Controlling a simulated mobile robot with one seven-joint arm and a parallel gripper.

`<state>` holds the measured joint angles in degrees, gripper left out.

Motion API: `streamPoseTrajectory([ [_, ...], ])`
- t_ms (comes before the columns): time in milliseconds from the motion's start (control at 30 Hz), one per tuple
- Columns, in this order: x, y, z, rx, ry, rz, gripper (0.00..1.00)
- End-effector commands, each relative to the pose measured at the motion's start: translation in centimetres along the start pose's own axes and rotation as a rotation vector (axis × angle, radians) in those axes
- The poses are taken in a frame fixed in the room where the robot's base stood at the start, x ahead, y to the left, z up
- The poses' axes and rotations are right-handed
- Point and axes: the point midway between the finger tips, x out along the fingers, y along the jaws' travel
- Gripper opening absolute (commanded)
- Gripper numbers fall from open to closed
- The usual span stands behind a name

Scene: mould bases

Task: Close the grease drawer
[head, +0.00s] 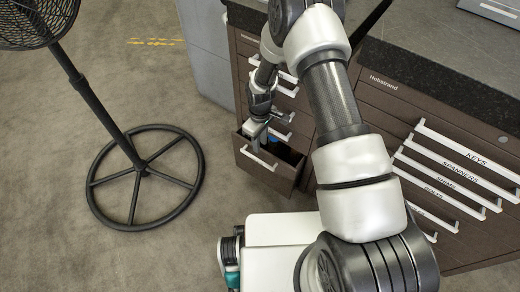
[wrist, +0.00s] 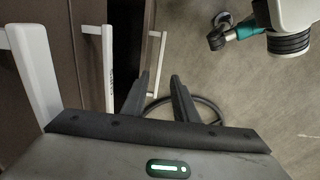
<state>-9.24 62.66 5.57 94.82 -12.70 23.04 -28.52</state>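My gripper (head: 256,143) is close to this drawer's handle, and contact is unclear in the head view. White handles (wrist: 108,65) stand to the left of the fingers.
The right cabinet has several white handles (head: 460,150), labelled KEYS, SPANNERS and others, under a dark worktop (head: 430,55). A black fan stand with a ring base (head: 145,228) is on the floor at left. Floor (head: 215,185) between fan and drawer is clear.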

Motion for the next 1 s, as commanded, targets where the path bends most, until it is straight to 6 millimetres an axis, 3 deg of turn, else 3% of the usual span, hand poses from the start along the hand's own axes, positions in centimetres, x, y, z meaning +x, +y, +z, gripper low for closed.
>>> streamPoseTrajectory([
  [33,-1.6,0.1,0.0,0.001,0.002,0.002,0.27],
  [200,-4.6,0.1,0.0,0.001,0.002,0.001,0.27],
  [400,-6.2,0.0,0.0,0.000,0.000,0.000,0.27],
  [700,-6.4,0.0,0.0,0.000,-0.001,-0.001,0.27],
  [833,-6.1,-0.5,-0.6,0.033,0.016,-0.005,0.06],
  [867,-5.9,-0.8,-1.1,0.063,0.032,-0.008,0.01],
  [1000,-3.9,-3.6,-5.8,0.394,0.176,-0.047,0.00],
])
